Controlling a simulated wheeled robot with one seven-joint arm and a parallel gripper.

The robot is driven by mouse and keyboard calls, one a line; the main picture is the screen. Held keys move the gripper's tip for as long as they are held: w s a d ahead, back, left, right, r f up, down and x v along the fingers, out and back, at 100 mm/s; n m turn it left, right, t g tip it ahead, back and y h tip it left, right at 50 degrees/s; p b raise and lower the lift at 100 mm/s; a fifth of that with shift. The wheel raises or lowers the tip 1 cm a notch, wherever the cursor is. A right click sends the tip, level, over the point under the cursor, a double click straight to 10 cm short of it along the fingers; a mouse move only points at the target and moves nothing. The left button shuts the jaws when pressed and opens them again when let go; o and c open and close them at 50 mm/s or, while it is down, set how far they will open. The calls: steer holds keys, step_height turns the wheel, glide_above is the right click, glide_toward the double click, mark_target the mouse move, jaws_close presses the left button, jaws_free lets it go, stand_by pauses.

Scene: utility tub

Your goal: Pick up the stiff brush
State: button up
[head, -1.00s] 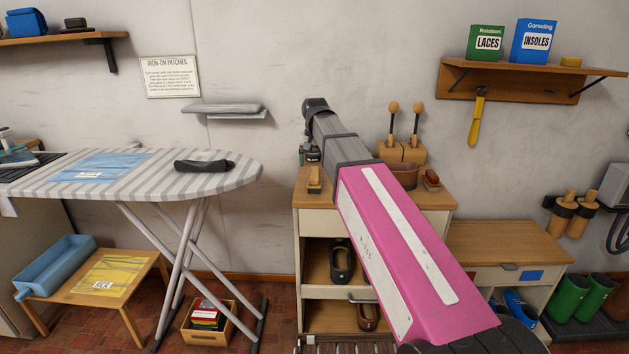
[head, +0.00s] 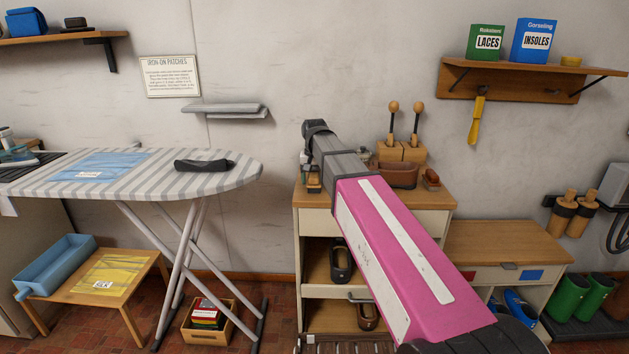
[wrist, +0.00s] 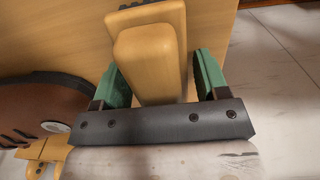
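The stiff brush appears to be the pale wooden block (wrist: 150,60) in the wrist view, with a strip of dark bristles at its upper edge. My gripper (wrist: 159,65) has its two green fingers on either side of this block. The fingers are apart, with a gap showing at the right finger; contact on the left is unclear. In the head view the small wooden brush (head: 314,187) stands at the left end of the cabinet top, partly hidden by my gripper and arm end.
The ironing board (head: 225,180) stands to the left. The wall rises close behind.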

steer(key=c, duration=0.7)
steer(key=shift+r, duration=0.15)
steer(key=shift+r, duration=0.55)
step_height(320, 180, up, 2)
steer(key=shift+r, duration=0.15)
steer(key=s+a+r, duration=0.3)
steer(key=s+a, duration=0.1)
steer(key=s+a+r, duration=0.4)
steer(key=shift+a+r, duration=0.15)
